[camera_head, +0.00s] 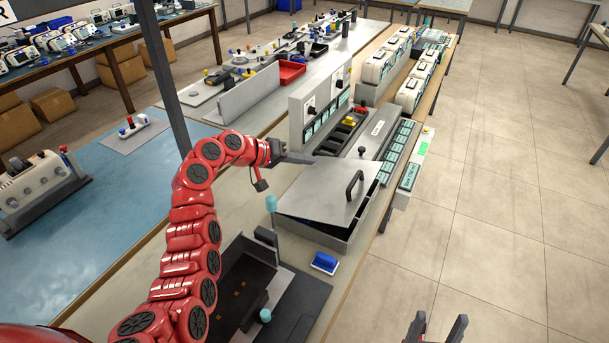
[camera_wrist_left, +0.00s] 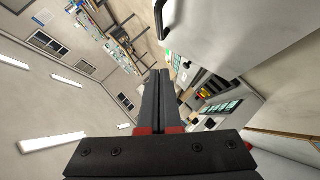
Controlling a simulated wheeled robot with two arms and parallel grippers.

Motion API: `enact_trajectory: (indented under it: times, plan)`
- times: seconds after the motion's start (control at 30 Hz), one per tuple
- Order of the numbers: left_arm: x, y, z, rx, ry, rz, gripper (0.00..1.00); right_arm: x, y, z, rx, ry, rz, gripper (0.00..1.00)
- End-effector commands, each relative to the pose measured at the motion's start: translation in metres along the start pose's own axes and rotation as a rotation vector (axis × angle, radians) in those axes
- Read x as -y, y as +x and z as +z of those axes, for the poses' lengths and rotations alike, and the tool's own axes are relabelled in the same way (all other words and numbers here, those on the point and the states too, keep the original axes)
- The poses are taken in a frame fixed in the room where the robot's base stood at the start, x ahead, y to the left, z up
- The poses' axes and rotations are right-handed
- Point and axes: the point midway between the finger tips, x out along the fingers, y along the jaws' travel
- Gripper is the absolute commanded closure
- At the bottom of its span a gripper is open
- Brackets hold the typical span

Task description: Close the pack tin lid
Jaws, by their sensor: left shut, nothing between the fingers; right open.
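The pack tin (camera_head: 318,234) is a grey box on the bench. Its flat grey lid (camera_head: 318,192) lies over it, slightly raised, with a dark gap along the near and right edges. A black handle (camera_head: 354,186) stands on the lid's right side. My left gripper (camera_head: 305,160) is shut and empty by the lid's far left edge; I cannot tell whether it touches. In the left wrist view the shut fingers (camera_wrist_left: 160,95) point past a large pale grey surface, probably the lid (camera_wrist_left: 230,30). My right gripper (camera_head: 436,330) is open at the bottom edge, away from the tin.
A blue-handled item (camera_head: 325,262) lies on the bench in front of the tin. A dark open case (camera_head: 245,275) sits nearer, beside my left arm. A panel with switches (camera_head: 318,108) and trays of parts stand behind the tin. Open floor lies to the right.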

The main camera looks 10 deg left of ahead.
Motion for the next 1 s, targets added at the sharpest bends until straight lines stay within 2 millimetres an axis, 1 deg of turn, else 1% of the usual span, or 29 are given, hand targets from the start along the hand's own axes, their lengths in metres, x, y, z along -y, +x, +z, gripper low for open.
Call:
enact_trajectory:
  times: [0.03,0.17,0.4,0.6,0.77,0.83,0.9,1.0]
  plan:
    - [-0.004,0.005,0.003,0.011,0.011,-0.007,1.00,0.000,0.000,0.000,0.000,0.000,0.000,0.36]
    - [-0.005,0.016,0.003,0.015,0.012,-0.013,1.00,0.000,0.005,-0.001,0.000,0.000,0.000,0.36]
    - [-0.005,0.054,0.003,0.017,0.012,-0.014,1.00,-0.001,0.017,-0.003,0.000,0.000,0.000,0.36]
    - [-0.004,0.081,0.004,0.014,0.013,-0.013,1.00,-0.001,0.022,-0.004,0.000,0.000,0.000,0.36]
    - [-0.004,0.100,0.004,0.014,0.014,-0.012,1.00,-0.001,0.022,-0.004,0.000,0.000,0.000,0.36]
    - [-0.003,0.106,0.007,0.016,0.009,-0.014,1.00,-0.001,0.026,-0.004,0.000,0.000,0.000,0.36]
    - [-0.004,0.113,0.014,0.012,0.008,-0.013,1.00,-0.002,0.034,-0.006,0.000,0.000,0.000,0.36]
    - [-0.004,0.121,0.023,0.011,0.011,-0.012,1.00,-0.002,0.038,-0.006,0.000,0.000,0.000,0.36]
